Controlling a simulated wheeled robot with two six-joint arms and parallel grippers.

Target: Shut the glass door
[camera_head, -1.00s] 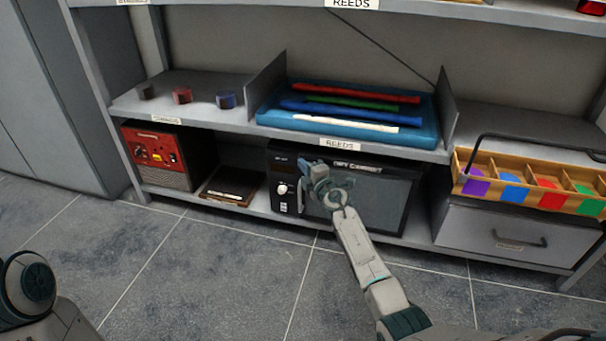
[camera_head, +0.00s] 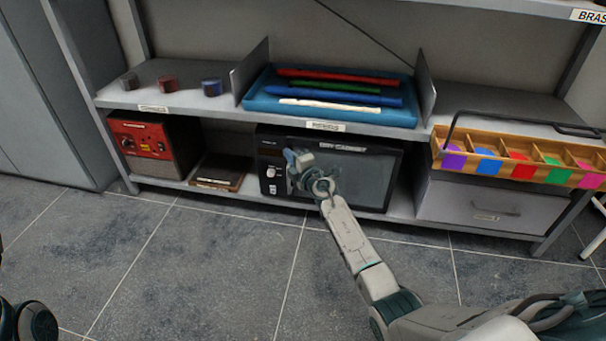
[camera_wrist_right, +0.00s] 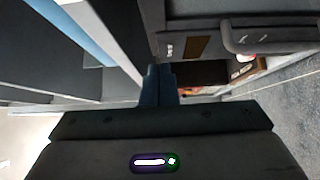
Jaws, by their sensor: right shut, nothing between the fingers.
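The dry cabinet (camera_head: 269,148) is a black box on the lower shelf with a knob panel at its left. Its dark glass door (camera_head: 365,180) covers the right part of the front and looks about in line with it; I cannot tell whether a small gap remains. My right gripper (camera_head: 291,162) is shut and empty in front of the cabinet, by the door's left side, pointing left. My arm hides part of the door. In the right wrist view the shut fingertips (camera_wrist_right: 159,78) are beside a dark front with a grey bar handle (camera_wrist_right: 270,42). My left gripper is out of view.
A red-fronted device (camera_head: 142,141) and a flat dark case (camera_head: 218,172) stand left of the cabinet. A blue tray (camera_head: 262,104) of coloured rods is on the shelf above. The floor in front is clear.

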